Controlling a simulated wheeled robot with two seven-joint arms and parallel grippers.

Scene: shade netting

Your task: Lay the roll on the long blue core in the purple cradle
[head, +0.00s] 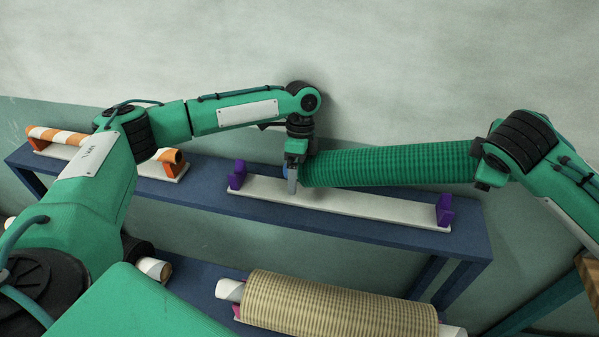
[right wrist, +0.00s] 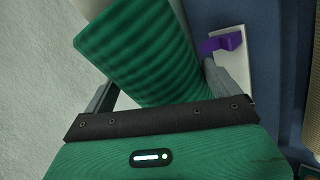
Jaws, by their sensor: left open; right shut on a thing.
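The green netting roll (head: 390,165) hangs level behind and above the purple cradle in the head view. A bit of its blue core (head: 286,171) shows at the left end. The cradle has a white base (head: 345,205) and two purple end supports, the left one (head: 237,177) and the right one (head: 444,210). My left gripper (head: 292,183) is open at the roll's left end, beside the core. My right gripper (head: 478,166) is shut on the roll's right end. In the right wrist view the roll (right wrist: 140,50) lies between the fingers, with a purple support (right wrist: 228,42) beyond.
The cradle stands on a blue shelf (head: 400,237). An orange-and-white striped core (head: 60,136) lies on a stand at the shelf's left. A beige roll (head: 340,302) on a white core lies on a lower shelf in front. A pale wall is close behind.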

